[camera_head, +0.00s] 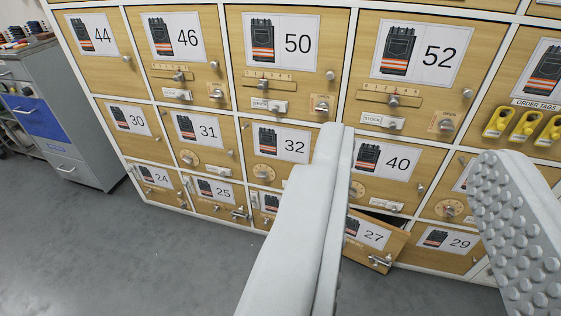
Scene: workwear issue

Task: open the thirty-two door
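The thirty-two door (259,149) is a light wood door in the middle row of the cabinet, left of centre. The door looks shut. My gripper (412,145) is open, with its two pale fingers wide apart and nothing between them. The left finger covers the right edge of the thirty-two door. The studded right finger is at the right, in front of the lower right doors.
Door 27 (391,246) in the bottom row stands ajar, tilted out, with a dark gap above it. Doors 31 (184,146) and 40 (425,160) flank the thirty-two door. Yellow order tags (524,126) hang at right. A grey cabinet (60,75) stands at left. The grey floor (130,255) is clear.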

